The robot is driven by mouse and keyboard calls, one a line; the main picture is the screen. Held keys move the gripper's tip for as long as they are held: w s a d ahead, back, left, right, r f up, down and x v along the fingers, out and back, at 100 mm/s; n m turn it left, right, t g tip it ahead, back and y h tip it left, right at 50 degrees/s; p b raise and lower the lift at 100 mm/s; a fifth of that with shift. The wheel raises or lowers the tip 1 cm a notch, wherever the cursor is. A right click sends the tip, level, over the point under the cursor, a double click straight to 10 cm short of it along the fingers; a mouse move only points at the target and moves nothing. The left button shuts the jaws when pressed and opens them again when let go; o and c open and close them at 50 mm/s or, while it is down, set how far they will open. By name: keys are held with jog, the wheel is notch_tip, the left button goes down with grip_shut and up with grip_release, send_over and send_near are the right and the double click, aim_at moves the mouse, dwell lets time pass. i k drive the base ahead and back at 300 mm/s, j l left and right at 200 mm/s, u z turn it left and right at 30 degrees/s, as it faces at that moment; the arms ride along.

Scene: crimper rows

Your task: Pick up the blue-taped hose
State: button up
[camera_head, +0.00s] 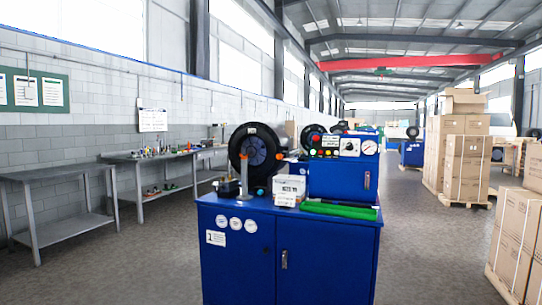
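I cannot make out a hose with blue tape in the head view. Long green pieces (340,210), perhaps hoses, lie side by side along the front right of the blue cabinet's top. I see no blue tape on them at this size. The blue cabinet (240,265) stands ahead of me near the middle. A black round crimper head (256,150) rises at the back left of its top. My gripper is not in view.
A white box (289,190) and a small metal post (243,180) stand on the cabinet. A blue control box (340,180) with buttons and a gauge is behind. Grey workbenches (60,172) line the left wall. Carton stacks (463,150) stand right. Floor beside the cabinet is clear.

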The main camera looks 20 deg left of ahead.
aim_at(316, 200)
jog(key=i+j, duration=0.1)
jog(key=j, duration=0.3)
jog(key=i+j+z, duration=0.1)
jog(key=j, duration=0.35)
jog(key=i+j, duration=0.1)
jog(key=j, duration=0.3)
